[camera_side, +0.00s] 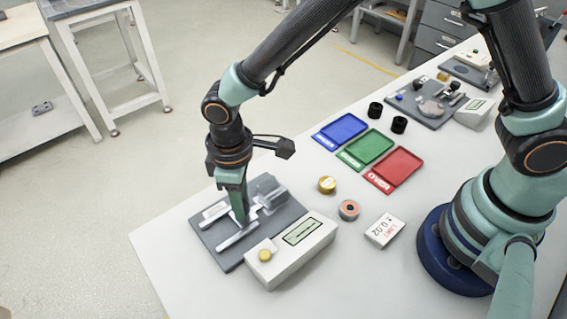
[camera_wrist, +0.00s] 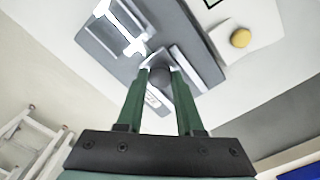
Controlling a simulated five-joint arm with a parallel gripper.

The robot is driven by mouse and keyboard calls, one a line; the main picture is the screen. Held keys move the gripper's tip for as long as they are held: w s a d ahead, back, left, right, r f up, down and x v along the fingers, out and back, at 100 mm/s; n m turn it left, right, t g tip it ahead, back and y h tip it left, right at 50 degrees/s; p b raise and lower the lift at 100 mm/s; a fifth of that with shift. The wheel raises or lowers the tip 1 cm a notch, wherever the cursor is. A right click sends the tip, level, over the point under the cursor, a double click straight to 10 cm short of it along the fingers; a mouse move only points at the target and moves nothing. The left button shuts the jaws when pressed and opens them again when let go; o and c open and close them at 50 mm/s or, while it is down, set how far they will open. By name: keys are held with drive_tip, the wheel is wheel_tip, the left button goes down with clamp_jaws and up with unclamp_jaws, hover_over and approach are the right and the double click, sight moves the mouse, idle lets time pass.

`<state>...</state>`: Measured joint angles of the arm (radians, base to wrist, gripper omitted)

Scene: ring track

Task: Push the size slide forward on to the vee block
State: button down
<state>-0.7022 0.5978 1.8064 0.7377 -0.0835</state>
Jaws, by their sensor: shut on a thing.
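My gripper (camera_side: 243,221) points down over the grey fixture plate (camera_side: 207,235). Bright metal that may be the vee block (camera_wrist: 134,44) lies just beyond the fingertips. I cannot tell whether the slide touches it. A grey block (camera_side: 267,187) stands at the plate's far side in the side view.
A white box (camera_side: 290,252) with a display and a gold button stands close right of the plate. Blue, green and red trays (camera_side: 397,168) lie behind.

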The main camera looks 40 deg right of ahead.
drive_tip(key=c, duration=0.5)
unclamp_jaws()
drive_tip(key=shift+c, duration=0.2)
drive_tip(key=shift+r, duration=0.1)
wheel_tip(320, 180, up, 12)
